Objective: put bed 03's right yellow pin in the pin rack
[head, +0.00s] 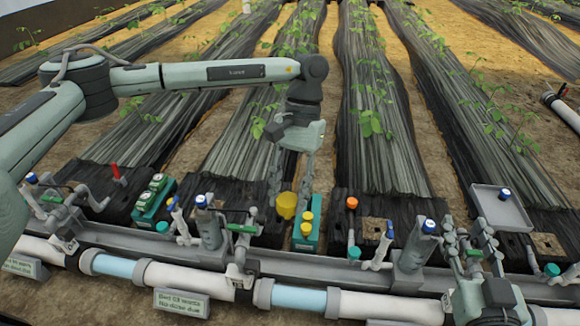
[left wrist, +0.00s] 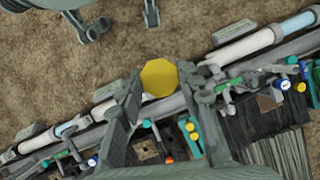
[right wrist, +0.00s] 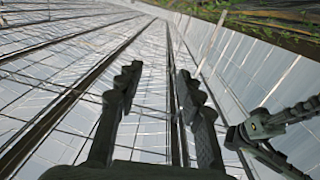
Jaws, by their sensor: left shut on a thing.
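My left gripper (head: 288,195) is shut on a yellow pin (head: 286,206), whose broad head fills the gap between its fingertips in the left wrist view (left wrist: 159,77). It holds the pin near a teal block (head: 311,241) with two yellow-capped pins (head: 306,229) in it, just to the right. Whether the held pin touches anything below is hidden. My right gripper (head: 468,232) is low at the right in the head view. Its fingers are apart and empty in the right wrist view (right wrist: 152,95), which looks up at the roof.
A second teal block (head: 153,197) with green caps stands left. Blue-capped valves (head: 201,202) and an orange cap (head: 352,202) stand along the grey rail. A sign (head: 182,302) for Bed 03 hangs in front of the white pipe. A grey tray (head: 501,208) is at right.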

